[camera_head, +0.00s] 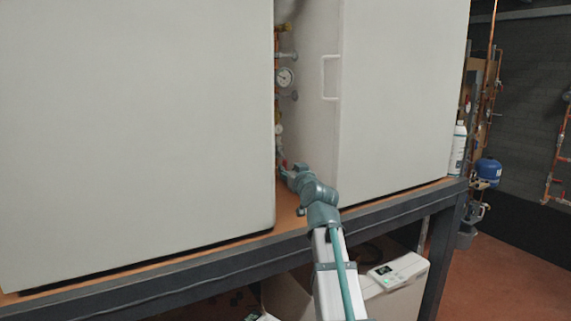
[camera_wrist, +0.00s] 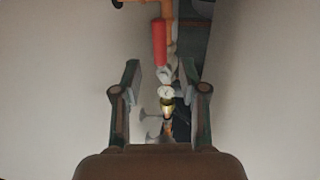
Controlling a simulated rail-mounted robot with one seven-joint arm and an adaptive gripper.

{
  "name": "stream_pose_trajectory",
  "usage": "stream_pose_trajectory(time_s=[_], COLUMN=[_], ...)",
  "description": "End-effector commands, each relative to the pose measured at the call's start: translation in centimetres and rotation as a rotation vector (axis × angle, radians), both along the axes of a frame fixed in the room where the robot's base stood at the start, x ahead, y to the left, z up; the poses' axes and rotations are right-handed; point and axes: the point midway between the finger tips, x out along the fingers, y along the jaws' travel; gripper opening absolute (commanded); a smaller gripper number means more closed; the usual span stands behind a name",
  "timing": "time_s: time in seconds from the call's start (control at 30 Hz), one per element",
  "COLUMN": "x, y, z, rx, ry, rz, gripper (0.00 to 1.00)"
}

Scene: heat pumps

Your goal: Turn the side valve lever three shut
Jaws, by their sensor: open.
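In the head view a small red part (camera_head: 284,163) shows just past my gripper (camera_head: 286,172), in the gap between the two white units. My gripper (camera_wrist: 165,82) is open in the wrist view, with one finger on each side and nothing between the tips. The lever's lower end is a little beyond the fingertips and does not touch them. I cannot tell which number this lever has.
Large white units stand on the left (camera_head: 130,130) and right (camera_head: 405,95) of the narrow gap. A gauge (camera_head: 285,77) is on the pipes inside it. The bench (camera_head: 240,258) runs below. A white bottle (camera_head: 458,148) stands at the right.

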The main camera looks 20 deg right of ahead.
Motion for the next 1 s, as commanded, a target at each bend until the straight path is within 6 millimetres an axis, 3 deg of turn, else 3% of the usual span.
stream_pose_trajectory(time_s=[0.1,0.3,0.77,1.0], x=[2.4,4.8,5.7,5.7], y=[-0.3,-0.6,-0.7,-0.7], z=[0.4,0.2,0.0,0.0], rx=[0.0,0.001,0.0,0.0], ry=[0.001,0.0,0.0,0.0], rz=[0.001,0.001,0.001,0.001], gripper=[0.42,0.42,0.42,0.02])
